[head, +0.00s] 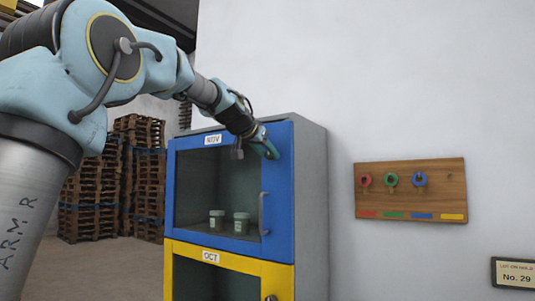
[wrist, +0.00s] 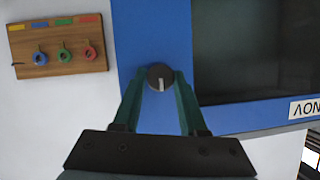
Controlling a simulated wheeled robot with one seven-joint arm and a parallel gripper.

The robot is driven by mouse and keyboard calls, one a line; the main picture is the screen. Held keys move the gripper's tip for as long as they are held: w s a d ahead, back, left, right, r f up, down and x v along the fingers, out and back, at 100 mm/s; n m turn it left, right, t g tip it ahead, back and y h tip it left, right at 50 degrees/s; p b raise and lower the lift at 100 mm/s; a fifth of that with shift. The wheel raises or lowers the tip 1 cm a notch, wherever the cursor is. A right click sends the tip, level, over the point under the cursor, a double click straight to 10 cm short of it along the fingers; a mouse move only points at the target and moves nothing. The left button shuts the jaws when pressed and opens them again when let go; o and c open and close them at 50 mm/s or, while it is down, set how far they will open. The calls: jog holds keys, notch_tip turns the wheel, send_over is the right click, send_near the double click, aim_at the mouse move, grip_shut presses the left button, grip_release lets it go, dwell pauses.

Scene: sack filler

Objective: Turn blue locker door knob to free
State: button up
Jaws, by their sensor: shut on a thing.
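The blue locker door (head: 279,195) is closed, with a window, a NOV label and a grey handle (head: 264,213). Its knob (wrist: 160,77) is round and dark, with a light mark pointing toward the bottom of the wrist picture, which is upside down to the door. My gripper (head: 268,150) is at the door's upper right corner, and its green fingers hide the knob in the head view. In the wrist view, my gripper (wrist: 161,82) has one finger on each side of the knob and is shut on it.
A yellow locker door (head: 235,258) labelled OCT is below. Two jars (head: 228,222) stand behind the blue door's window. A wooden board (head: 412,200) with red, green and blue ring tags hangs on the wall at right. Pallets (head: 110,190) are stacked at left.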

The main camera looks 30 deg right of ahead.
grip_shut()
jog(key=shift+w, duration=0.1)
jog(key=shift+w+a+n+g+h+b, duration=0.1)
jog(key=shift+n+g+h+b, duration=0.2)
jog(key=shift+n+g+b, duration=0.5)
jog(key=n+g+b, duration=0.1)
jog(key=n, duration=0.1)
jog(key=n+g+h+b, duration=0.1)
jog(key=n, duration=0.1)
jog(key=shift+w+a+f+h, duration=0.1)
jog(key=shift+w+f+h, duration=0.05)
jog(key=shift+h, duration=0.15)
jog(key=n+h+b, duration=0.1)
jog(key=n, duration=0.1)
jog(key=n+g+b, duration=0.1)
jog(key=shift+f+n+g+h, duration=0.1)
jog(key=shift+n+g+h, duration=0.2)
jog(key=shift+n+h, duration=0.1)
jog(key=shift+w+n+g+h+b, duration=0.1)
jog(key=shift+n+g+h+b, duration=0.2)
jog(key=shift+n+h+b, duration=0.75)
jog(key=shift+n+y, duration=0.35)
jog(key=shift+n, duration=0.3)
